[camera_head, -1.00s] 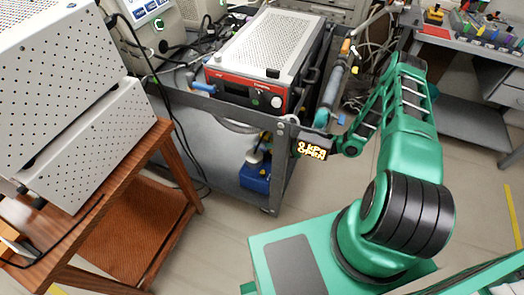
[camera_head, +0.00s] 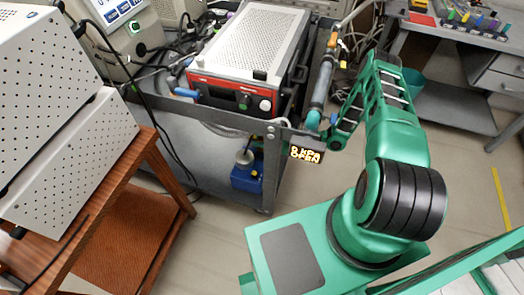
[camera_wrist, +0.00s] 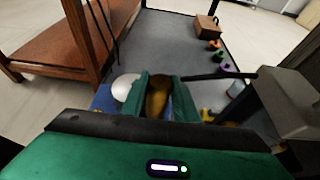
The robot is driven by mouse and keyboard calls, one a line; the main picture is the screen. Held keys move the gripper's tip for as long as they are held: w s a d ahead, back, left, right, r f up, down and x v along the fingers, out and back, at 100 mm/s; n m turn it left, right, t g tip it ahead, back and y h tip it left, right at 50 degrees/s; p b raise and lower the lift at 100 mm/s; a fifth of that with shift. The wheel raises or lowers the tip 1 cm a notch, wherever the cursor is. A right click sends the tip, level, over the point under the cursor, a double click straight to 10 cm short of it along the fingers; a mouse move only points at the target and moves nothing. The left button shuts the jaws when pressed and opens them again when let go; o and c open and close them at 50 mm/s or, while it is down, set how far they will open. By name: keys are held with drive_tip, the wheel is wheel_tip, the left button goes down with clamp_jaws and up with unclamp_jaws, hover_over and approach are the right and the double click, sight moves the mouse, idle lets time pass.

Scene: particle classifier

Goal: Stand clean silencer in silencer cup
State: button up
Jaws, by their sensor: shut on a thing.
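My gripper (camera_wrist: 160,97) shows in the wrist view with its green fingers shut on a brown, bronze-coloured piece (camera_wrist: 157,97), which I take to be the silencer. Its lower end is hidden by the fingers and wrist. I cannot pick out the silencer cup with certainty. A pale domed thing (camera_wrist: 125,87) sits just left of my fingers, beside a blue block (camera_wrist: 104,99).
The grey cart (camera_head: 200,140) carries a red-fronted instrument (camera_head: 232,92). A label reads 0 kPa OPEN (camera_head: 305,155). The shelf in the wrist view (camera_wrist: 180,40) is mostly bare, with a brown box (camera_wrist: 206,26) and coloured rings (camera_wrist: 216,54). A wooden table (camera_head: 150,165) stands left.

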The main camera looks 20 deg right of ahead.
drive_tip(key=shift+f, duration=3)
drive_tip(key=shift+f, duration=0.1)
drive_tip(key=o, duration=0.8)
drive_tip(key=shift+o, duration=0.2)
drive_tip(key=v, duration=1.2)
